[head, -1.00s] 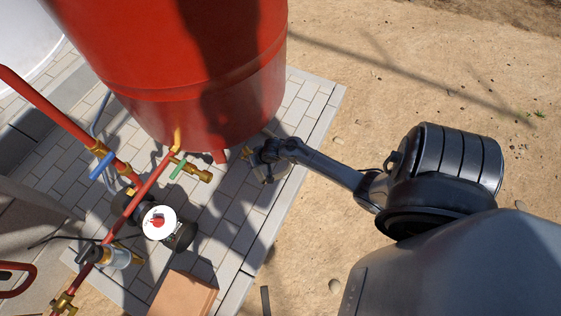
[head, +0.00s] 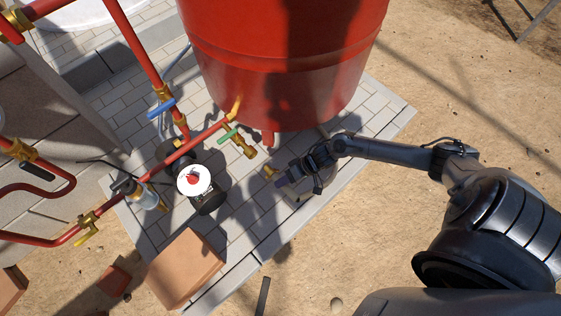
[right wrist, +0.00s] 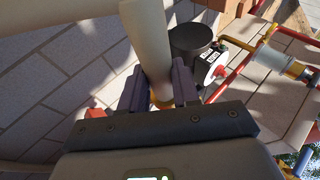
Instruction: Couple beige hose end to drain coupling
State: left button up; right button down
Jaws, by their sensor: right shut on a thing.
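The drain coupling (head: 246,150) is a brass fitting beside a green lever (head: 228,134), at the foot of the red tank (head: 285,75) in the head view. My right gripper (head: 284,182) is low over the paving, right of and below the coupling. It is shut on the beige hose (right wrist: 148,38), which runs between its fingers in the right wrist view. The brass tip of the hose end (head: 270,172) points toward the coupling, with a visible gap between them. The gripper hides part of the hose. My left gripper is out of view.
A black pump (head: 209,200) with a white-and-red face stands left of the gripper. Red pipes (head: 190,147) with a blue lever (head: 161,108) run to the left. A terracotta block (head: 184,268) lies in front. Bare paving (head: 240,225) lies between.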

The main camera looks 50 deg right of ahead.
aim_at(274, 169)
jog(key=shift+w+a, duration=0.1)
jog(key=shift+a, duration=0.1)
jog(key=shift+r+p, duration=0.2)
jog(key=shift+p, duration=0.6)
jog(key=w, duration=0.1)
jog(key=w+b, duration=0.2)
jog(key=shift+w+d+f, duration=0.2)
jog(key=shift+w+f, duration=0.05)
jog(key=shift+f, duration=0.05)
jog(key=shift+w+d, duration=0.1)
jog(key=shift+w, duration=0.75)
jog(key=shift+w+r+b, duration=0.1)
jog(key=shift+b, duration=0.2)
jog(key=shift+w, duration=0.15)
